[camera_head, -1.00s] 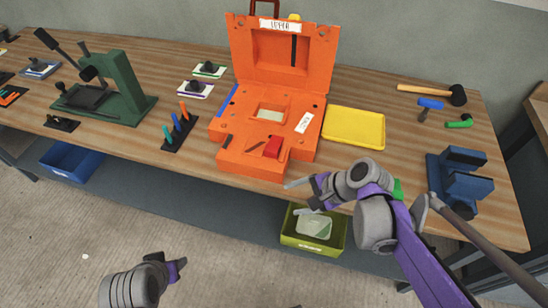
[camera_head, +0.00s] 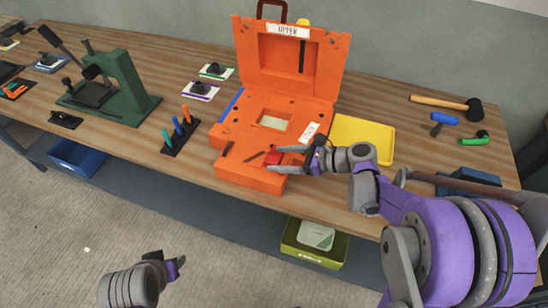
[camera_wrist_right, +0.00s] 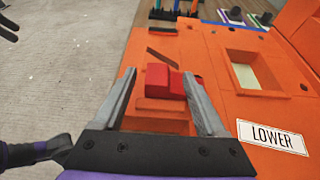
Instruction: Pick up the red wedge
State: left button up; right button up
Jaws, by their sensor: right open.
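The red wedge (camera_head: 273,157) sits on the front part of the orange lower mould (camera_head: 235,150). It also shows in the right wrist view (camera_wrist_right: 163,81), between the two fingers. My right gripper (camera_head: 274,158) is open, with one finger on each side of the wedge. In the right wrist view a gap shows beside the left finger (camera_wrist_right: 118,100), while the right finger (camera_wrist_right: 200,105) is close to the wedge; I cannot tell if it touches. My left gripper (camera_head: 178,266) hangs low over the floor, its jaws too small to judge.
The mould's raised lid (camera_head: 290,85) stands behind. A yellow tray (camera_head: 378,133) lies just right of the mould. Coloured pegs (camera_head: 179,128) and a green press (camera_head: 125,90) stand left. Hammers (camera_head: 450,103) lie at the right. A green bin (camera_head: 315,245) sits below the table edge.

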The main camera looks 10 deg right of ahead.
aim_at(270, 159)
jog(key=x, duration=0.4)
jog(key=shift+a+r, duration=0.15)
jog(key=shift+a, duration=0.05)
jog(key=shift+s, duration=0.15)
grip_shut()
